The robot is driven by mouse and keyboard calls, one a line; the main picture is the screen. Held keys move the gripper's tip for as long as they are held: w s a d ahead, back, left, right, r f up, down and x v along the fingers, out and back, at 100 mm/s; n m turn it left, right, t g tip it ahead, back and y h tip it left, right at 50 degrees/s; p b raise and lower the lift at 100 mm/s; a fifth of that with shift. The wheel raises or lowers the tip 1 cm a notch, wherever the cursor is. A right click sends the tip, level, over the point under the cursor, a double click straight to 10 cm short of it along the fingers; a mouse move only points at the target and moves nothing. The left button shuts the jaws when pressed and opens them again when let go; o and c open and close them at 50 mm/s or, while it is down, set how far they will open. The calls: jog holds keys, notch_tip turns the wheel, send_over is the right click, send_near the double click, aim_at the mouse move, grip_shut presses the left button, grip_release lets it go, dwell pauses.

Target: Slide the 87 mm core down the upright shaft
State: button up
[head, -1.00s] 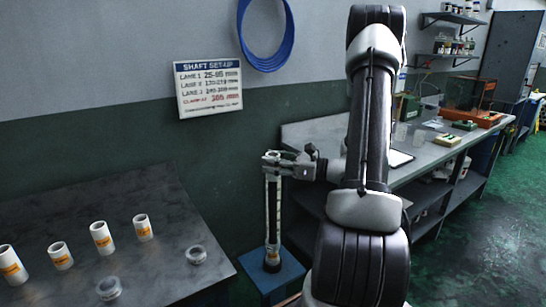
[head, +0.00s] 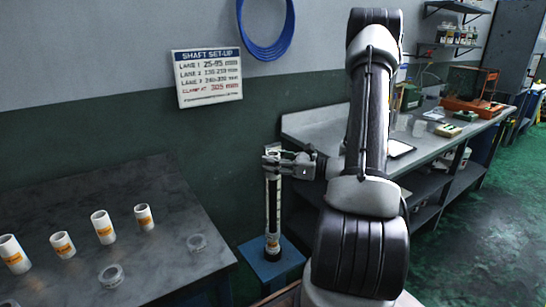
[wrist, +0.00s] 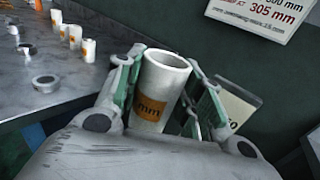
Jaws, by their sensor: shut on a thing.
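A white core (wrist: 158,88) with an orange label stands upright between the fingers of my gripper (wrist: 165,95). Only "mm" of the label reads; its size number is hidden. My gripper is shut on this core. In the head view, my gripper (head: 285,163) is at the top of the upright shaft (head: 273,210), which stands on a blue stand (head: 285,265). The core is mostly hidden by the fingers there. I cannot tell whether it is around the shaft or just above it. No shaft tip shows in the core's open top.
The grey table (head: 130,195) at left holds several white cores with orange labels (head: 102,227) and two low rings (head: 110,276). A wall sign (head: 207,77) hangs behind. A long bench (head: 310,122) stands behind my arm at right.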

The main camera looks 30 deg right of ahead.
notch_tip(320, 180, down, 22)
jog(key=shift+r, duration=0.15)
dwell(0.8)
jog(key=o, duration=1.1)
jog(key=shift+c, duration=0.2)
jog(key=shift+s, duration=0.1)
send_near(274, 215)
jog(key=shift+d+f, duration=0.55)
jog(key=shift+d, duration=0.35)
